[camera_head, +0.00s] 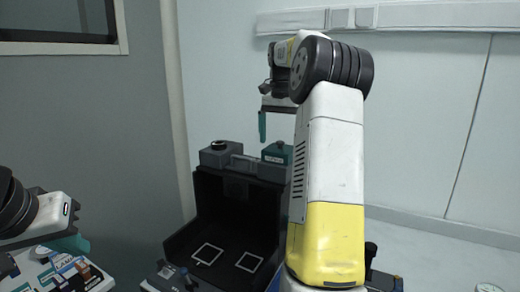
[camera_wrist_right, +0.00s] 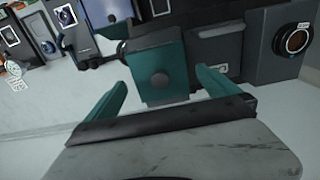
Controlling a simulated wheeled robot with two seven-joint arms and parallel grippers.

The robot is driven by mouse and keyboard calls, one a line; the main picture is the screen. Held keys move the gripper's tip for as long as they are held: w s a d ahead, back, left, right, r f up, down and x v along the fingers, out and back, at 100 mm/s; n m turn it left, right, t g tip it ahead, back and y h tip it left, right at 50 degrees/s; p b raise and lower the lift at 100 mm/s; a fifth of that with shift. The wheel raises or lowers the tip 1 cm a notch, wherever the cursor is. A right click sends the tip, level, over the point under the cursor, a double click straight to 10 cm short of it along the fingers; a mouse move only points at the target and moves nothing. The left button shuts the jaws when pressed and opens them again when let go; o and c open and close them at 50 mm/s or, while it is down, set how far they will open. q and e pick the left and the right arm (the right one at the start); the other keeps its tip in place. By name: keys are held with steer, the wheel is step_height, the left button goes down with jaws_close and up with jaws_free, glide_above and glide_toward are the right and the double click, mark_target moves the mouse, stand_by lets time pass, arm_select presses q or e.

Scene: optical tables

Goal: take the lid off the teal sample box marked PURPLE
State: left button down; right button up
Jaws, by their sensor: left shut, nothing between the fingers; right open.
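The teal sample box (camera_head: 277,153) stands on the back top edge of the black open case, with a dark knob on its lid. Its front has small writing that I cannot read clearly. In the right wrist view the teal box (camera_wrist_right: 158,65) is seen from above, with the lid on and a round knob in its middle. My right gripper (camera_head: 264,125) hangs above the box, open and empty. In the wrist view its teal fingers are spread to either side of the box. My left gripper (camera_head: 82,244) is shut and empty at the lower left.
The black case (camera_head: 235,205) has a handle and a round dark fitting (camera_head: 219,145) left of the box. Two white square outlines mark its floor. Labelled items (camera_head: 80,270) crowd the lower left. My right arm hides the area right of the box.

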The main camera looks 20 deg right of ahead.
steer(key=shift+f, duration=0.6)
steer(key=c, duration=1.3)
steer(key=shift+r, duration=1.55)
steer(key=shift+s+r, duration=0.15)
steer(key=shift+r, duration=0.2)
steer(key=s+a+r, duration=0.1)
steer(key=s, duration=1.4)
steer(key=shift+s+a, duration=0.4)
